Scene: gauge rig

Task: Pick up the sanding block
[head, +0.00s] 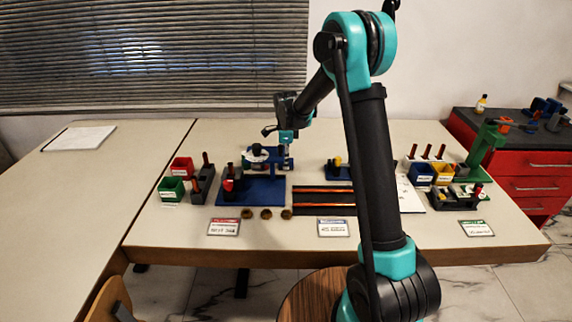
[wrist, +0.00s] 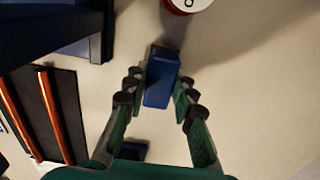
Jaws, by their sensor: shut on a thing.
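The sanding block (wrist: 161,84) appears in the wrist view as a small blue block with a darker end. It lies between the two green fingers of my gripper (wrist: 160,88), which is shut on it. Pale table surface shows around the block; whether it touches the table I cannot tell. In the head view my gripper (head: 287,148) is over the back middle of the table, by a blue fixture (head: 285,163). I cannot make out the block clearly there.
A red round thing with a white face (wrist: 188,4) is just beyond the block. Left of my gripper are a dark panel with orange rails (wrist: 50,115) and a blue stand (wrist: 88,45). Green (head: 171,189) and red (head: 181,168) bins stand at the table's left.

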